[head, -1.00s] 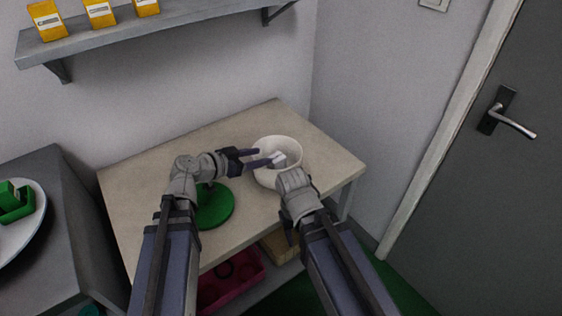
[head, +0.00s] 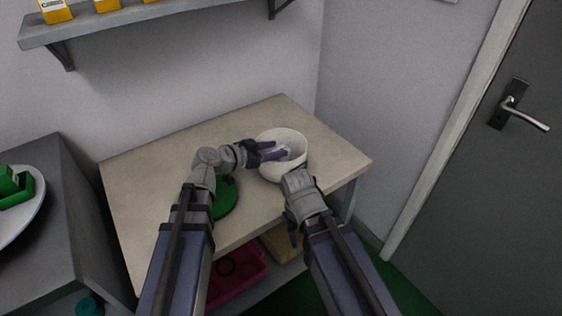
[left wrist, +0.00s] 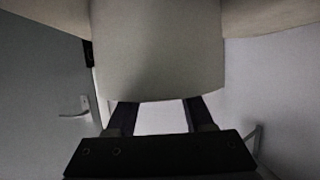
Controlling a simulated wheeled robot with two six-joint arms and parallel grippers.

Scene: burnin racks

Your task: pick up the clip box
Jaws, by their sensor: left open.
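The beige table (head: 160,160) has a green disc (head: 224,200) left of the bowl. A red bin (head: 240,282) is below. A dark cabinet (head: 60,190) with a white plate (head: 36,212) is at left. A wall shelf (head: 110,24) hangs above; a door (head: 480,210) is right.

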